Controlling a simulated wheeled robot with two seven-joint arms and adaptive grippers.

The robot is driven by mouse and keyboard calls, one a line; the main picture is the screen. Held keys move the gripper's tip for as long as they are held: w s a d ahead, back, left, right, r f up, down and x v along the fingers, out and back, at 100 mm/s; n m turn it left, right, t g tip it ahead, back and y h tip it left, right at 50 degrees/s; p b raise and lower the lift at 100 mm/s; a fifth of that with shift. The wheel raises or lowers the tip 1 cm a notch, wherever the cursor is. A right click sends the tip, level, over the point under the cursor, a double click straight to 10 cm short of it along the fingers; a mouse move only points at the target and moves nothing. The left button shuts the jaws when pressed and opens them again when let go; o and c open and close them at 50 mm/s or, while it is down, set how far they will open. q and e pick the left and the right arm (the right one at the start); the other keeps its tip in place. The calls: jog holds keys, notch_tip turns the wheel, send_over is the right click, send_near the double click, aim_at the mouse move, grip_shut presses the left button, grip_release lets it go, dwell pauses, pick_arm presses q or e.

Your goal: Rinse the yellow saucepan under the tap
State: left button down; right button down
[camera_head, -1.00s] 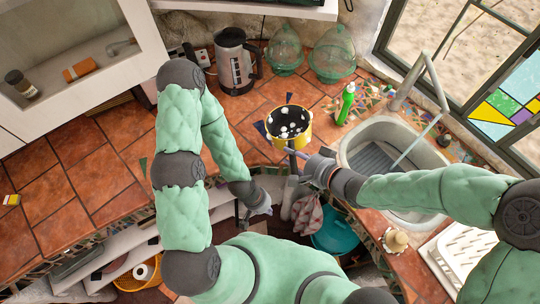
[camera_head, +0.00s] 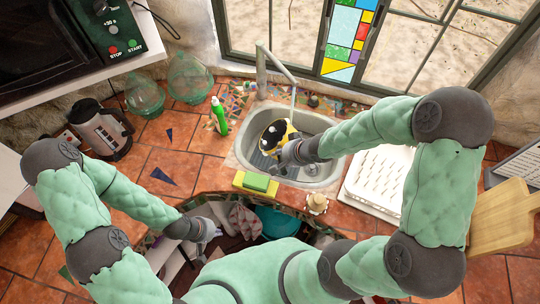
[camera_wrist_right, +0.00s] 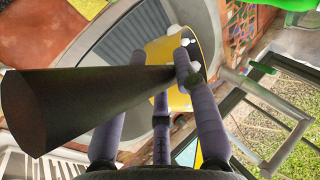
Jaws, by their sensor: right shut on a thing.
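The yellow saucepan (camera_head: 266,139) is in the grey sink (camera_head: 328,172), tilted, with its dark, white-spotted inside showing. The tap (camera_head: 262,75) arches over the sink, and a thin pale stream comes down from its spout beside or onto the saucepan; I cannot tell which. My right gripper (camera_head: 290,156) is shut on the saucepan's dark handle. The right wrist view shows the handle (camera_wrist_right: 90,100) crossing between the fingers and the yellow pan wall (camera_wrist_right: 175,95) beyond. My left gripper (camera_head: 207,232) hangs empty in front of the counter; its finger opening is unclear.
A green sponge on a yellow base (camera_head: 255,183) and a small brush (camera_head: 316,203) are at the sink's front edge. A green bottle (camera_head: 219,117) stands left, a white drying rack (camera_head: 380,178) right. The kettle (camera_head: 103,130) and glass jugs (camera_head: 190,77) are further left.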

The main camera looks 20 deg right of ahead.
aim_at(286, 140)
jog(key=shift+w+d+f+p, duration=0.4)
jog(key=shift+w+d, duration=0.3)
jog(key=shift+w, duration=0.45)
jog(key=shift+w+d+f+p, duration=0.3)
jog(key=shift+w+d+f, duration=0.35)
jog(key=shift+w, duration=0.5)
jog(key=shift+w+d+f+p, duration=0.35)
jog(key=shift+w+d, duration=0.4)
jog(key=shift+w, duration=0.4)
